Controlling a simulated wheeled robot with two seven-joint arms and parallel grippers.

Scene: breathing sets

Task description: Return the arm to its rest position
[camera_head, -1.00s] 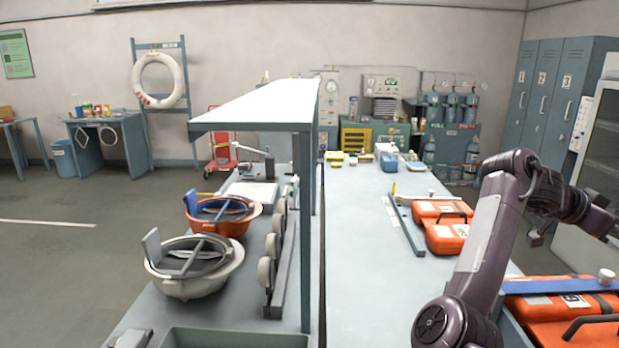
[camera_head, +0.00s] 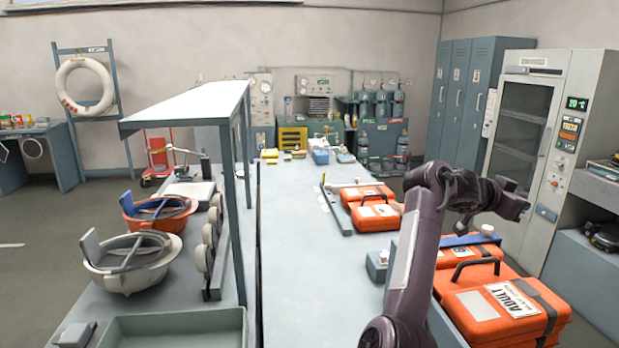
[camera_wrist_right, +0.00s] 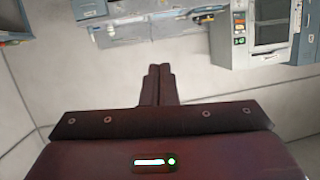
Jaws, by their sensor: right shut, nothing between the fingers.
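My right arm (camera_head: 408,262) rises from the bottom of the head view, bent at the elbow, with its forearm reaching right. My right gripper (camera_head: 519,207) is at the end of it, raised above the orange cases and in front of the cabinet. In the right wrist view the gripper's two fingers (camera_wrist_right: 158,84) are together with nothing between them. That view faces the wall, with equipment appearing upside down at the top. My left gripper is out of the head view.
Orange cases (camera_head: 500,305) stand below the right arm, and smaller orange cases (camera_head: 375,215) lie farther back on the bench (camera_head: 300,270). A tall cabinet (camera_head: 575,130) stands right. The bench's middle is clear.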

